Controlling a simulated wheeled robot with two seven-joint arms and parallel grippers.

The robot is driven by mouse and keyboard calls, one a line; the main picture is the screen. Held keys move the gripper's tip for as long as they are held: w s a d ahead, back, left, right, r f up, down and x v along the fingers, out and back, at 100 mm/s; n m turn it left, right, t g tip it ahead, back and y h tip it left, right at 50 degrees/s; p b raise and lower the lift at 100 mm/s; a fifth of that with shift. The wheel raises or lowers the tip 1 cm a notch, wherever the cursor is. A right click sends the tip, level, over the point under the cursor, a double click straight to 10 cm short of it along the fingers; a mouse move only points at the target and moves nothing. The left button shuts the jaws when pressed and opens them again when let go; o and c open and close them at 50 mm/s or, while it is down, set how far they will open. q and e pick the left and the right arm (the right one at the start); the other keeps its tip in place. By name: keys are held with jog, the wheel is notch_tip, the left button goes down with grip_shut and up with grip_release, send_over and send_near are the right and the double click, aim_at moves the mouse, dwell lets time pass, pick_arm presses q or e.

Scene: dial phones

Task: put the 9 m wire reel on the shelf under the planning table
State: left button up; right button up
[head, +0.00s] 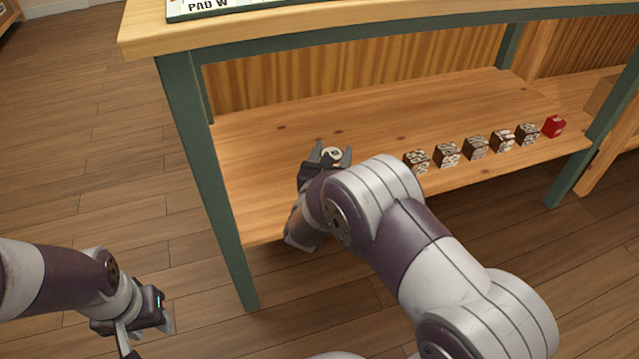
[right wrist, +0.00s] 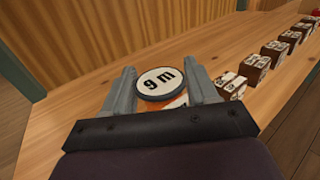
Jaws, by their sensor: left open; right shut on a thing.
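The 9 m wire reel (right wrist: 160,83) has a round white top reading "9 m" and an orange side. It is between the fingers of my right gripper (right wrist: 163,90), which is shut on it. In the head view the reel's pale top (head: 333,153) shows at the tip of my right gripper (head: 328,156), over the left part of the shelf (head: 270,130) under the planning table (head: 140,35). I cannot tell whether the reel touches the shelf board. My left gripper (head: 148,325) is open and empty above the floor at the lower left.
Several dark blocks with pale printed tops (head: 447,154) stand in a row along the shelf's front edge, right of my right gripper, with a red block (head: 553,126) at the end. A green table leg (head: 205,180) stands left of my right arm. The shelf's back is clear.

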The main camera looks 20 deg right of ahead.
jog(key=a+f, duration=0.1)
jog(key=a+f+b, duration=0.1)
jog(key=a, duration=0.1)
jog(key=w+a+f+b, duration=0.1)
jog(key=a, duration=0.1)
jog(key=shift+a+f, duration=0.15)
jog(key=shift+f, duration=0.15)
jog(key=shift+a+f+b, duration=0.1)
jog(key=shift+f+b, duration=0.15)
jog(key=shift+b, duration=0.2)
notch_tip(320, 180, down, 4)
jog(key=b, duration=0.3)
jog(key=shift+r, duration=0.35)
jog(key=o, duration=1.2)
jog(key=shift+f, duration=0.15)
pick_arm(q)
notch_tip(320, 180, down, 7)
jog(key=shift+f, duration=0.1)
